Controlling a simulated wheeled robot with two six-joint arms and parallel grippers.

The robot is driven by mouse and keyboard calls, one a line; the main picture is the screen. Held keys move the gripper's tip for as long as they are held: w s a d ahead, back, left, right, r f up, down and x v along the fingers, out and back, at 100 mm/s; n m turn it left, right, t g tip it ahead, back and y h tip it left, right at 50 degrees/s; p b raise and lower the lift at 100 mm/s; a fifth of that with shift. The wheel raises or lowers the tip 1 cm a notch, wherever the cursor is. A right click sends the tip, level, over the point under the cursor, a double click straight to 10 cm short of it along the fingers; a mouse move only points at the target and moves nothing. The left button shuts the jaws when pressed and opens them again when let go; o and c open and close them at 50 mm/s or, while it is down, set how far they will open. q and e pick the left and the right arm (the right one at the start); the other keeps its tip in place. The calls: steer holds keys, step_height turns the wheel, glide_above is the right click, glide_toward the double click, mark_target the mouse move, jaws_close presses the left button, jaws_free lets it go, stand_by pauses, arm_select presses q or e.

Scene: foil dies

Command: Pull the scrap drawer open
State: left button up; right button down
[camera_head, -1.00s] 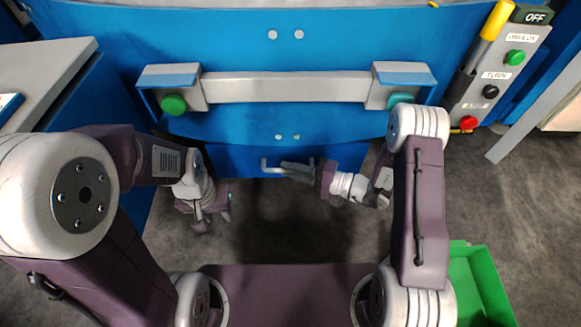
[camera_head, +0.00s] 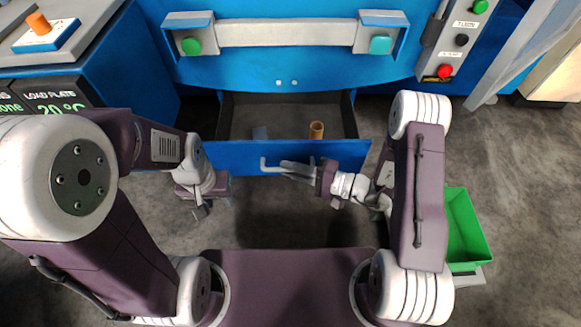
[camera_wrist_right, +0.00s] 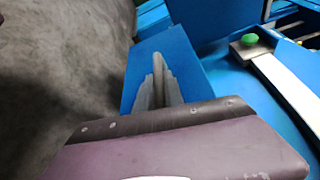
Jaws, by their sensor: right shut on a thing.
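The scrap drawer (camera_head: 225,157) is a blue-fronted drawer below the blue machine, and it stands out with its dark inside showing. A small tan cylinder (camera_head: 316,130) and a bluish piece (camera_head: 260,133) are in it. My right gripper (camera_head: 292,168) is shut on the grey bar handle (camera_head: 265,165) on the drawer front. In the right wrist view the fingers (camera_wrist_right: 160,80) lie against the blue front, and the handle is hidden. My left gripper (camera_head: 205,208) hangs empty to the left of the drawer, apart from it; its finger gap is unclear.
A green bin (camera_head: 466,230) stands on the floor at the right. The machine (camera_head: 290,65) carries a grey bar with two green buttons. A control panel (camera_head: 460,40) is at upper right. A blue cabinet (camera_head: 130,60) stands at left. Floor in front of the drawer is clear.

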arm_select(q)
steer(key=shift+s, duration=0.5)
arm_select(e)
steer(key=shift+s, duration=0.45)
steer(key=c, duration=1.5)
jaws_free()
steer(key=shift+o, duration=0.2)
